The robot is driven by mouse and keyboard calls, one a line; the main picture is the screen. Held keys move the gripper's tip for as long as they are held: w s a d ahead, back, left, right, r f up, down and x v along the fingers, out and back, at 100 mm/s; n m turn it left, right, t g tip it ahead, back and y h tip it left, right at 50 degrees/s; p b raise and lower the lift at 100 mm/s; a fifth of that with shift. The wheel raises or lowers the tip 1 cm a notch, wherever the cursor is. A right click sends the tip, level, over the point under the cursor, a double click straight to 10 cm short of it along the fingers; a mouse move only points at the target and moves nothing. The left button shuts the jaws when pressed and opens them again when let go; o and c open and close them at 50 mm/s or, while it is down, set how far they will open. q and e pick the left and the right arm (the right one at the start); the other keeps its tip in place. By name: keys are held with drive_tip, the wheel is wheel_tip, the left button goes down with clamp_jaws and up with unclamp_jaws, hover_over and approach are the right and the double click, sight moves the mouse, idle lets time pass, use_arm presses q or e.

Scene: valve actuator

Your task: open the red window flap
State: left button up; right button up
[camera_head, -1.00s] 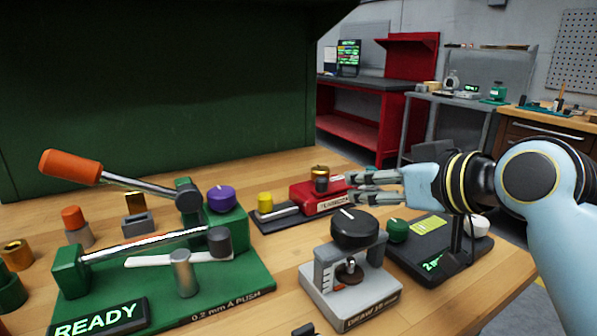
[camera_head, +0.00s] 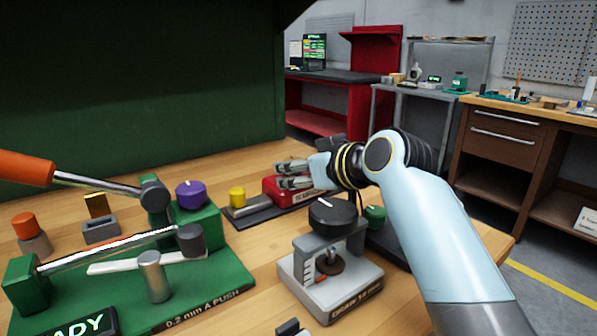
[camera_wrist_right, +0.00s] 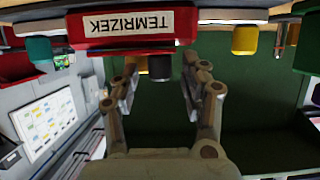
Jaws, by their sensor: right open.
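A red block (camera_head: 271,190) with a white label stands on a dark base on the wooden bench, beyond the grey press in the head view. In the wrist view the fingers of my right gripper (camera_wrist_right: 160,70) are spread either side of a dark cylinder (camera_wrist_right: 160,66) standing on the block. Contact is unclear. My left gripper is out of view.
A yellow knob (camera_head: 237,196) stands left of the red block. A grey press with a black knob (camera_head: 333,215) is in front. A green lever fixture (camera_head: 200,280) with a purple knob fills the left. Bare bench (camera_head: 240,164) lies behind the block.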

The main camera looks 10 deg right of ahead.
drive_tip(key=shift+r, duration=0.1)
clamp_jaws()
drive_tip(key=shift+r, duration=0.1)
idle(0.4)
